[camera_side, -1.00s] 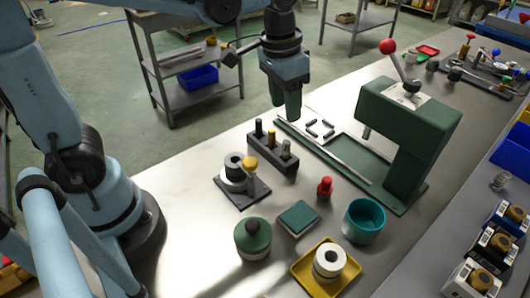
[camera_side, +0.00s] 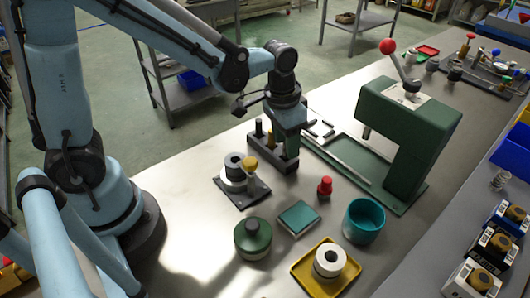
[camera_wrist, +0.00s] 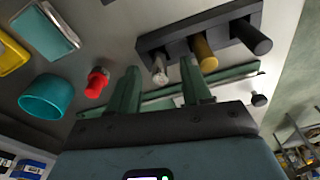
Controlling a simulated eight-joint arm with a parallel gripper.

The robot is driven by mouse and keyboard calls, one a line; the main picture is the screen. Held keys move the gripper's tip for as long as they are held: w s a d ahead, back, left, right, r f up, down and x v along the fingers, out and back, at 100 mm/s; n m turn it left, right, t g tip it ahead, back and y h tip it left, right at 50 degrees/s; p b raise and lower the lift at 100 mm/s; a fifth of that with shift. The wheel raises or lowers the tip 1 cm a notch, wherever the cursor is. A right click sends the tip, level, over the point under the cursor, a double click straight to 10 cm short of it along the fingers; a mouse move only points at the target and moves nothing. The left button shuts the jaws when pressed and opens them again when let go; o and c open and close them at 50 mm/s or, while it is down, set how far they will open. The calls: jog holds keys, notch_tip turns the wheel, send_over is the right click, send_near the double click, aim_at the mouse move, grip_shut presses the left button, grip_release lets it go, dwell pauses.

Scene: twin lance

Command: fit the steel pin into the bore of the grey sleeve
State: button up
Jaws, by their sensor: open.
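The steel pin (camera_wrist: 159,72) stands in the dark rack (camera_wrist: 152,42) beside a brass pin (camera_wrist: 204,55) and a black pin (camera_wrist: 250,37). My gripper (camera_wrist: 160,68) is open, its green fingers on either side of the steel pin in the wrist view; contact cannot be told. In the side view my gripper (camera_side: 291,143) is low at the rack's right end and hides the steel pin. A grey sleeve (camera_side: 235,173) with a dark bore sits upright on a dark plate beside a yellow knob. A paler ring (camera_side: 329,263) stands in the yellow tray; I cannot tell which is the task's sleeve.
A green press (camera_side: 415,135) with a red-ball lever stands right of the rack. A red knob piece (camera_side: 325,187), teal cup (camera_side: 364,221), teal-topped block (camera_side: 299,218), green-lidded jar (camera_side: 252,238) and yellow tray (camera_side: 303,272) stand in front. Bare bench lies between rack and red piece.

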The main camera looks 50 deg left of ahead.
jog(key=shift+w+f, duration=0.1)
jog(key=shift+f, duration=0.7)
grip_shut()
jog(key=shift+r, duration=0.1)
